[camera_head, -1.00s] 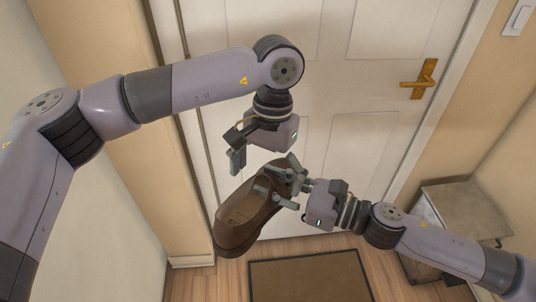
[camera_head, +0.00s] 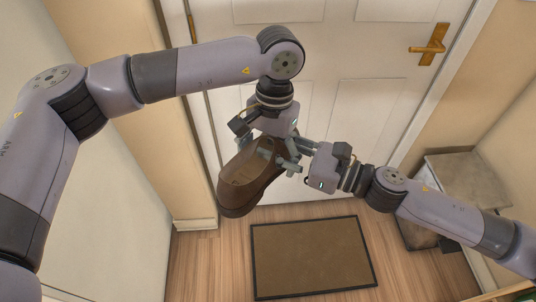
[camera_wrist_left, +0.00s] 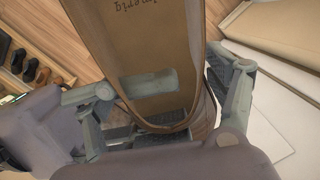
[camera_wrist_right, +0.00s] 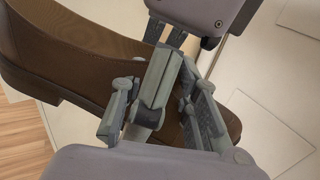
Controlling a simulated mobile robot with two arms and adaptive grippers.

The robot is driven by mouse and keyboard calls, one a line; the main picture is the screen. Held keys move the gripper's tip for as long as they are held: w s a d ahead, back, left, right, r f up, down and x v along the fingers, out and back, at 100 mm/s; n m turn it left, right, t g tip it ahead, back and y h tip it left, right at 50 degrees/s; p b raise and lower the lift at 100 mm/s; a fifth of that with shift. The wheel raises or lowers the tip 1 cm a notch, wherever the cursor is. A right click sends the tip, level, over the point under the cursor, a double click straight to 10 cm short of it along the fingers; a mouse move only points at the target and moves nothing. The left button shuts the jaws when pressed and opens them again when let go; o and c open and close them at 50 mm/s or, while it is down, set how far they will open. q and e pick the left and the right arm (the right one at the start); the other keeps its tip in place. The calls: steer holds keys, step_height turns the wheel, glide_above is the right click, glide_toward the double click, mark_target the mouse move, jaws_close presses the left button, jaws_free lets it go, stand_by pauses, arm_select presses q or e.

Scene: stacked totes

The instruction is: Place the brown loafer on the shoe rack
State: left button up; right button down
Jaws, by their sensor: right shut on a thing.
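The brown loafer (camera_head: 240,188) hangs tilted in the air in front of the door, its opening towards the head camera. My right gripper (camera_head: 282,157) is shut on the side wall by its opening, one finger inside the shoe; the right wrist view shows this grip on the loafer (camera_wrist_right: 75,62). My left gripper (camera_head: 259,146) is at the loafer's upper end. In the left wrist view its fingers are spread on both sides of the loafer (camera_wrist_left: 155,40); contact is unclear. A wooden rack (camera_wrist_left: 12,42) with several dark shoes (camera_wrist_left: 32,68) shows at that view's left edge.
A white door (camera_head: 370,110) with a brass handle (camera_head: 428,46) stands behind. A doormat (camera_head: 312,257) lies on the wooden floor. A low cabinet (camera_head: 465,180) stands at the right. Floor around the mat is clear.

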arm_select(q)
steer(key=shift+s+d, duration=0.2)
steer(key=c, duration=1.1)
arm_select(e)
steer(key=shift+r, duration=0.2)
steer(key=c, duration=1.6)
jaws_free()
steer(key=shift+a, duration=0.1)
steer(key=shift+c, duration=0.2)
arm_select(q)
steer(key=shift+w+a, duration=0.15)
arm_select(e)
steer(key=o, duration=0.5)
steer(key=shift+f, duration=0.1)
steer(key=shift+d+f, duration=0.1)
steer(key=shift+d, duration=0.1)
